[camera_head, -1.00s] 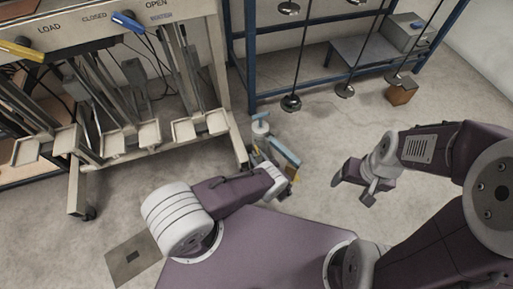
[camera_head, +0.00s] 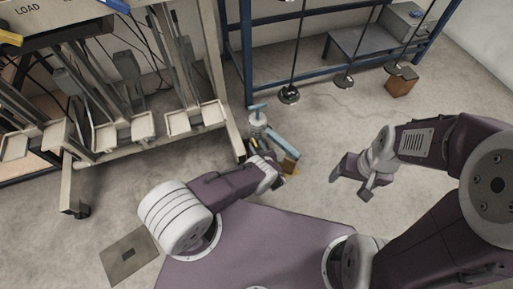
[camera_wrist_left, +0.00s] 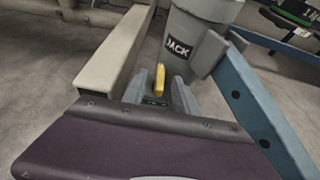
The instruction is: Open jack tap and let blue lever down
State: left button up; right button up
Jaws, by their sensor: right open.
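The jack (camera_head: 258,122) stands on the floor just beyond my left gripper. In the left wrist view it is a grey body marked JACK (camera_wrist_left: 195,42), with a small yellow tap (camera_wrist_left: 160,80) low on its near side. My left gripper (camera_wrist_left: 161,92) has its fingers apart, one on each side of the tap; contact is not clear. In the head view the left gripper (camera_head: 264,163) is partly hidden. A blue lever handle (camera_head: 118,5) sits at the frame's top edge. My right gripper (camera_head: 350,180) is open and empty above the floor.
The beige lever frame (camera_head: 232,135) with several pedals stands at left. A blue rack (camera_head: 249,60) with hanging rods is at the back. A blue bar (camera_wrist_left: 255,100) and a beige beam (camera_wrist_left: 115,55) flank my left gripper. A brown box (camera_head: 401,82) lies at right. Floor between is clear.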

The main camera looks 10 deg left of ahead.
pick_arm(q)
jog(key=shift+c, duration=0.3)
grip_shut()
jog(key=shift+w+f+b, duration=0.1)
jog(key=shift+b, duration=0.2)
jog(key=n+g+y+b, duration=0.1)
jog(key=b, duration=0.2)
jog(key=n+g+y+b, duration=0.1)
jog(key=n+b, duration=0.1)
jog(key=b, duration=0.2)
jog(key=n+g+y+b, duration=0.1)
jog(key=g+b, duration=0.1)
jog(key=b, duration=0.2)
jog(key=shift+w+d+n+y, duration=0.3)
jog(key=shift+d+y, duration=0.1)
jog(key=shift+o, duration=0.3)
grip_release()
jog(key=shift+r, duration=0.2)
